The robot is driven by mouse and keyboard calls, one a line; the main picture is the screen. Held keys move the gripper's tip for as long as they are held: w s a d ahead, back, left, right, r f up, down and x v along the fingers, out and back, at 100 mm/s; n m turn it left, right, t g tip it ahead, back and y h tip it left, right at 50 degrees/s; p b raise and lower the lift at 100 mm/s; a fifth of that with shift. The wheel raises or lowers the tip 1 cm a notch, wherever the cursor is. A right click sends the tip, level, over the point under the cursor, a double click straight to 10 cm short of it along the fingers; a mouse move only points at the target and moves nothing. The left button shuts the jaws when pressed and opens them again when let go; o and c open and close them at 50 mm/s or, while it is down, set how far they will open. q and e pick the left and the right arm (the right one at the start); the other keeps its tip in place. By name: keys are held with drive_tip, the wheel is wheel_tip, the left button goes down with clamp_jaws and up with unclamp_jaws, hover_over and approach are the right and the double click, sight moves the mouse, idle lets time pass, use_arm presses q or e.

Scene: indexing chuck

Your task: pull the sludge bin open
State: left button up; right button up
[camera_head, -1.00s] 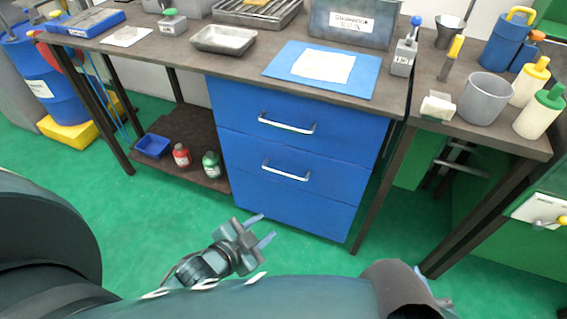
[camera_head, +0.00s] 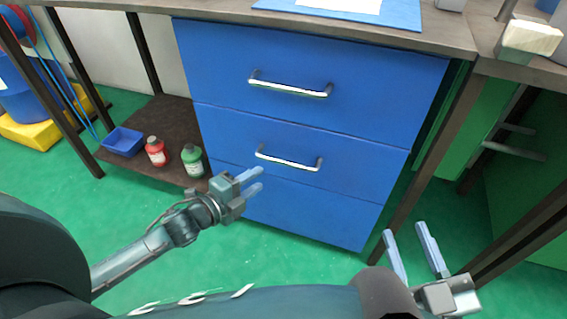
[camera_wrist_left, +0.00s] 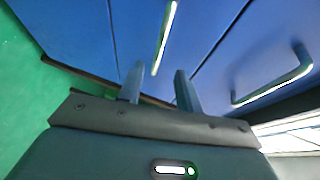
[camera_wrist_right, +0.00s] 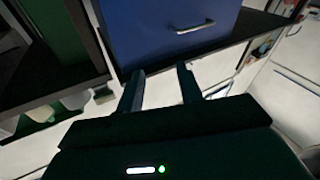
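A blue drawer unit (camera_head: 310,125) under the bench has three closed fronts. The top front has a silver bar handle (camera_head: 290,88) and the middle one another (camera_head: 288,160); no handle shows on the bottom front. No label reads as sludge bin, so I cannot tell which part it is. My left gripper (camera_head: 261,180) is open and empty, in front of the lower left of the unit. In the left wrist view both handles (camera_wrist_left: 165,38) (camera_wrist_left: 274,84) lie beyond its fingers. My right gripper (camera_head: 404,231) is open and empty, low at the right of the unit.
A dark bench leg (camera_head: 408,190) stands right of the drawers, close to my right gripper. A low shelf at left holds a blue tray (camera_head: 123,142), a red bottle (camera_head: 156,152) and a green bottle (camera_head: 192,160). Green floor (camera_head: 290,240) is free before the drawers.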

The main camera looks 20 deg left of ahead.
sight(283, 164)
use_arm(q)
drive_tip(key=b+x, duration=0.3)
drive_tip(key=x, duration=0.7)
drive_tip(key=shift+w+d+f, duration=0.1)
drive_tip(key=shift+w+d, duration=0.1)
drive_tip(key=shift+w, duration=0.25)
drive_tip(key=shift+d, duration=0.1)
use_arm(e)
drive_tip(key=shift+w+a+f+m+y, duration=0.1)
drive_tip(key=shift+a+m+y, duration=0.2)
drive_tip(key=shift+a+m, duration=0.1)
use_arm(q)
clamp_jaws()
